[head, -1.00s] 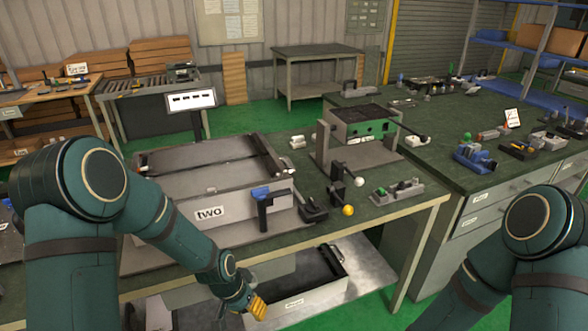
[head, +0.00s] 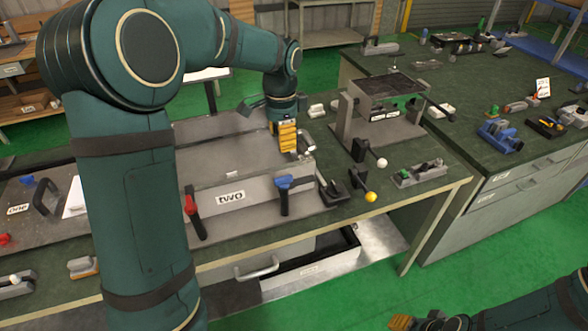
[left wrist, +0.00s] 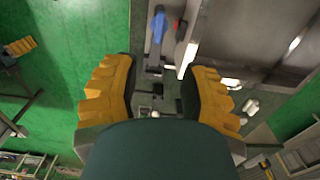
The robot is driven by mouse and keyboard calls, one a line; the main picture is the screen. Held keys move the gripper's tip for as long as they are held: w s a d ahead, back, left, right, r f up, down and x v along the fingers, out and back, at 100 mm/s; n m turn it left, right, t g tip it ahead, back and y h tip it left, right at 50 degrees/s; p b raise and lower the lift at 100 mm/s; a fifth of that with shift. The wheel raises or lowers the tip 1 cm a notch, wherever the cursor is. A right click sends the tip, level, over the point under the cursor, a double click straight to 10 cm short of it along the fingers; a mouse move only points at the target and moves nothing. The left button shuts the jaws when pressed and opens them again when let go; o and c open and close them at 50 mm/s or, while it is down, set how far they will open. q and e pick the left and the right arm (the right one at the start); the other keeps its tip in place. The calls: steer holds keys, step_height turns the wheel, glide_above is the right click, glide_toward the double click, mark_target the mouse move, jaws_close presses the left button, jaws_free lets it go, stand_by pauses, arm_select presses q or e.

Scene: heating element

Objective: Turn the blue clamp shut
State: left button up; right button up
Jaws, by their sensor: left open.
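The blue clamp (head: 284,188) is on the front face of the grey box labelled "two", its blue handle at the top and a dark stem hanging down. It also shows in the left wrist view (left wrist: 158,28), near the top, beyond my fingers. My left gripper (head: 287,140) points down above the box's right part, behind and above the blue clamp, not touching it. In the left wrist view its yellow fingers (left wrist: 160,88) are spread, with nothing held between them. My right gripper (head: 402,322) is low over the floor at the bottom edge, mostly cut off.
A red clamp (head: 193,214) is on the same front face, to the left. Right of the box stand a dark fixture with a yellow knob (head: 371,197) and a raised metal frame (head: 350,120). An open drawer (head: 312,265) lies below the bench. Green floor is free at front right.

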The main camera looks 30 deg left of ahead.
mark_target(283, 177)
arm_select(q)
step_height(283, 177, down, 14)
steer(key=shift+s+r+b, duration=0.1)
steer(key=shift+r+b, duration=0.05)
steer(key=shift+b, duration=0.55)
steer(key=shift+c, duration=0.4)
jaws_close()
